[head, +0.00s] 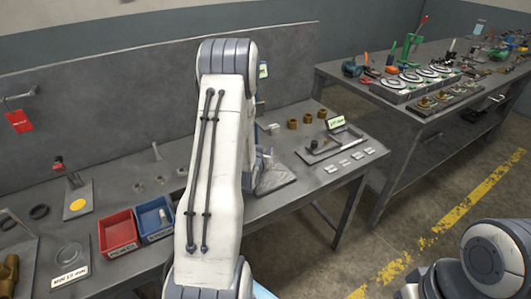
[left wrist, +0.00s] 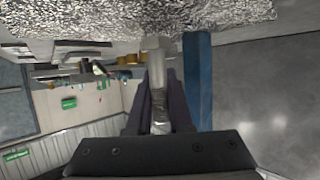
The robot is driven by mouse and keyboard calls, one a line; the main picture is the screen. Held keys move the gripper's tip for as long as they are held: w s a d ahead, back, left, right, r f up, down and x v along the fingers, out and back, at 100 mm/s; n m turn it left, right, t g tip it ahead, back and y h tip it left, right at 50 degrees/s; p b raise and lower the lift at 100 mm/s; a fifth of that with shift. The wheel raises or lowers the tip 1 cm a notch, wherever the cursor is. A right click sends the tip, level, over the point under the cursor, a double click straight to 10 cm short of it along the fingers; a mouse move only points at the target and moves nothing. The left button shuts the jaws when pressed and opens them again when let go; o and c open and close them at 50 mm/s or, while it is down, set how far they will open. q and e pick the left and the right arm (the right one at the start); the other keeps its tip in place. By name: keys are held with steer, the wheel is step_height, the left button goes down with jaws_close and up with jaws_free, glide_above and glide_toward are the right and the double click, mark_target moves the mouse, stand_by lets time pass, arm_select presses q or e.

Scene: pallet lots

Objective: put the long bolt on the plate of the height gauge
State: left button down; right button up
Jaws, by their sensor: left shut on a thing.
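In the left wrist view, the dark fingers of my left gripper (left wrist: 158,104) are shut on the long bolt (left wrist: 158,88), a silver shaft with a wider end (left wrist: 155,42). That end is close to a grey speckled plate (left wrist: 110,18); I cannot tell whether they touch. A blue post (left wrist: 198,80) stands right beside the bolt, apart from it, apparently the column of the height gauge. In the head view, the grey plate (head: 272,180) shows partly to the right of my left arm, which hides the gripper and bolt. My right gripper is out of view.
Brass parts (head: 308,118) and a dark tray (head: 330,144) lie to the right. A second table (head: 420,105) stands farther right.

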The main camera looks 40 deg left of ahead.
arm_select(q)
steer(key=shift+f, duration=0.45)
steer(key=shift+f, duration=0.1)
steer(key=shift+f, duration=0.15)
steer(key=c, duration=1.1)
jaws_free()
